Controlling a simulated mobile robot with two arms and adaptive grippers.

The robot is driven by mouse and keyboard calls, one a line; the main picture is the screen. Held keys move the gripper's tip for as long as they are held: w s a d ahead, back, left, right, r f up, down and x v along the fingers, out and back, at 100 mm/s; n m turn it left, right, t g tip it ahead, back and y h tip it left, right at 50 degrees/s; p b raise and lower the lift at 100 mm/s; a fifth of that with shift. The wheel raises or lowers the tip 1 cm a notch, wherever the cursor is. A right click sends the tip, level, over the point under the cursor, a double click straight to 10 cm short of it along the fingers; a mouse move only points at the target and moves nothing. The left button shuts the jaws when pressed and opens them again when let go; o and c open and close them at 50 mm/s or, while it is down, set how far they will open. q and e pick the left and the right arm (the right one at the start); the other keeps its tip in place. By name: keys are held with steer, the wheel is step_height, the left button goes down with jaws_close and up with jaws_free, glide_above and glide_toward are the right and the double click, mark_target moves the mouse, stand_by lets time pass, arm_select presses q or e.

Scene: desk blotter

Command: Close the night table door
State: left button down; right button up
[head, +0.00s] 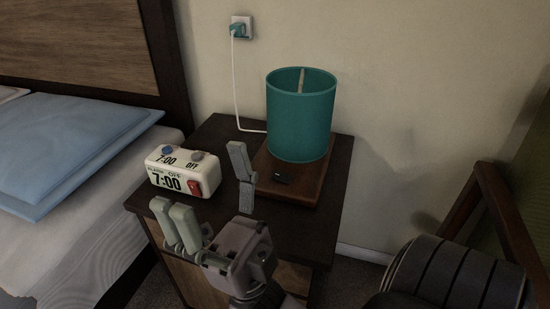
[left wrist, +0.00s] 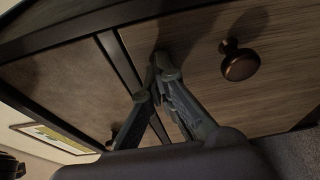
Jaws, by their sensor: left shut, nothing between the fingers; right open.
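The night table (head: 225,140) has a dark brown top and a lighter wood front, mostly hidden behind my right gripper in the head view. My right gripper (head: 203,177) is open and empty above the table's front edge, its fingers spread. In the left wrist view a wood-grain door panel (left wrist: 200,75) with a round bronze knob (left wrist: 238,61) fills the right side. A dark frame bar separates it from another panel (left wrist: 70,92). My left gripper (left wrist: 160,66) is shut and empty, its fingertips over the door panel, left of the knob. Contact and the door's angle cannot be told.
On the table top stand a white alarm clock (head: 184,171) and a teal lamp (head: 301,115) on a wooden base. A bed (head: 85,235) with a blue pillow (head: 75,145) is at the left. A chair (head: 455,272) stands at the right.

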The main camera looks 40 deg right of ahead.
arm_select(q)
steer(key=shift+w+d+r, duration=0.1)
steer(key=shift+d+r, duration=0.25)
steer(key=shift+d, duration=0.05)
steer(key=shift+a, duration=0.1)
steer(key=shift+s+a, duration=0.15)
steer(key=shift+s, duration=0.1)
steer(key=v, duration=1.2)
steer(key=shift+f, duration=0.3)
steer(key=shift+w+a, duration=0.2)
